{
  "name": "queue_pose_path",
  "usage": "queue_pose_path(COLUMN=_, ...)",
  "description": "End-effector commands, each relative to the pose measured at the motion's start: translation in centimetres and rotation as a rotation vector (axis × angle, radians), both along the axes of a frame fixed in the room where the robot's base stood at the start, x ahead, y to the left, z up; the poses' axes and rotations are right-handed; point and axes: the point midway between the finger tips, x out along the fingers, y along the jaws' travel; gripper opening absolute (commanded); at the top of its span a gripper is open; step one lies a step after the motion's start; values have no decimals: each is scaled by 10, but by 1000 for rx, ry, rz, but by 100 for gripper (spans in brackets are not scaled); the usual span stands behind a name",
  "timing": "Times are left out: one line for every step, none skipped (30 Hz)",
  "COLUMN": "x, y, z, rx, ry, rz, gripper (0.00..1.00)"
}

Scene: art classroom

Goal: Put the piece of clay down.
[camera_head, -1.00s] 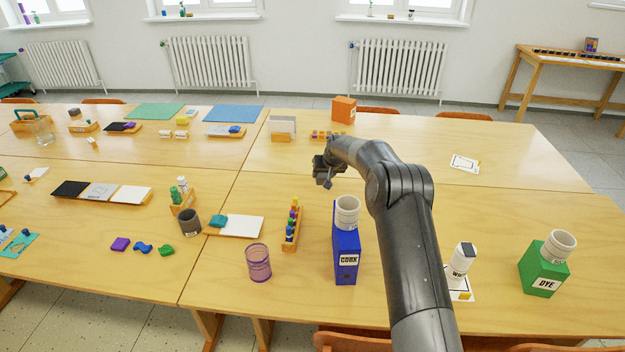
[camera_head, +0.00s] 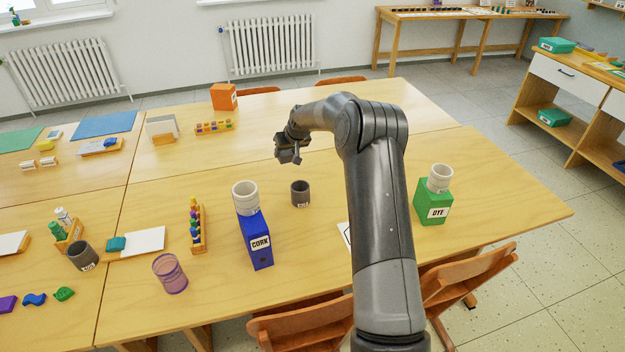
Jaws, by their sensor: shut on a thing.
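My gripper (camera_head: 288,158) is at the end of my bent arm, above the far middle of the right-hand table (camera_head: 480,170). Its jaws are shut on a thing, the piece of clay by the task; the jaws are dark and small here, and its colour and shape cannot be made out. Other clay-like pieces lie on the left table: a purple one (camera_head: 7,304), a blue one (camera_head: 35,299) and a green one (camera_head: 64,293).
A dark grey cup (camera_head: 300,194) stands just nearer than my gripper. A blue CORK box (camera_head: 255,240) and a green DYE box (camera_head: 433,203) have pale cups by them. An orange box (camera_head: 224,97) and a colour-block rack (camera_head: 214,127) stand farther back. Bare tabletop lies right of my arm.

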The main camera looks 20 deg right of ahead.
Motion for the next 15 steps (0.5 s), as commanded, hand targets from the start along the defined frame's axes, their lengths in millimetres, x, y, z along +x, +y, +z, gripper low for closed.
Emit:
queue_pose_path(x=-8, y=-28, z=1, rx=-2, ry=1, rz=-20, gripper=13)
queue_pose_path(x=-12, y=-42, z=1, rx=-4, ry=0, rz=-28, gripper=13)
queue_pose_path(x=-18, y=-59, z=2, rx=-5, ry=1, rz=-38, gripper=13)
queue_pose_path(x=-23, y=-72, z=2, rx=-7, ry=1, rz=-46, gripper=13)
queue_pose_path(x=-28, y=-84, z=2, rx=-9, ry=0, rz=-53, gripper=13)
queue_pose_path(x=-35, y=-100, z=2, rx=-11, ry=0, rz=-63, gripper=13)
queue_pose_path(x=-40, y=-112, z=3, rx=-13, ry=0, rz=-70, gripper=13)
queue_pose_path(x=-45, y=-123, z=3, rx=-15, ry=-1, rz=-76, gripper=13)
queue_pose_path(x=-51, y=-135, z=3, rx=-16, ry=-1, rz=-84, gripper=13)
queue_pose_path(x=-56, y=-144, z=3, rx=-18, ry=0, rz=-88, gripper=13)
queue_pose_path(x=-61, y=-152, z=3, rx=-20, ry=0, rz=-94, gripper=13)
queue_pose_path(x=-66, y=-161, z=3, rx=-22, ry=0, rz=-100, gripper=13)
queue_pose_path(x=-69, y=-168, z=3, rx=-23, ry=-1, rz=-103, gripper=13)
queue_pose_path(x=-73, y=-173, z=3, rx=-25, ry=-1, rz=-105, gripper=13)
queue_pose_path(x=-76, y=-179, z=3, rx=-27, ry=-1, rz=-110, gripper=13)
